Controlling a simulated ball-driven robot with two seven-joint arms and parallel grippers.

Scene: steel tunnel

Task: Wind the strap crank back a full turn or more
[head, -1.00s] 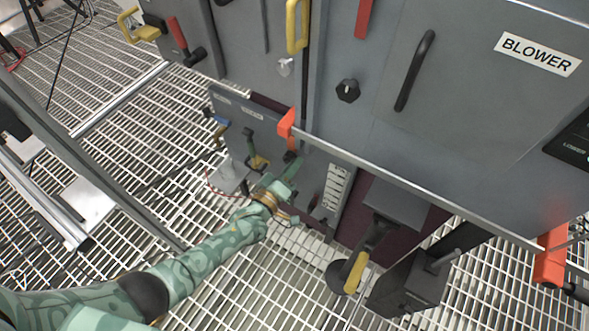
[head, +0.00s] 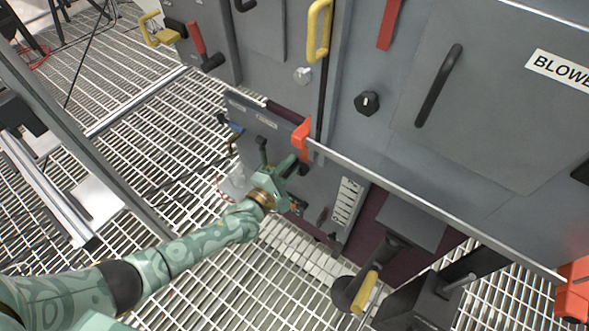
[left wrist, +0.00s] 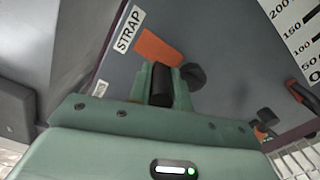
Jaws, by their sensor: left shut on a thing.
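The strap crank shows in the left wrist view as a black grip (left wrist: 162,86) with a dark knob beside it, in front of an orange patch on a grey panel. A STRAP label (left wrist: 130,29) is next to it. My left gripper (head: 291,168) reaches the low panel in the head view and hides most of the crank there. In the left wrist view its two green fingers (left wrist: 161,82) are shut on the black grip, one on each side. My right gripper is in neither view.
An orange bracket (head: 302,134) and a long metal rail (head: 420,207) lie just above and right of my left gripper. A dark lever (head: 263,150) stands to its left. A yellow-handled pedal-like part (head: 364,292) is lower right.

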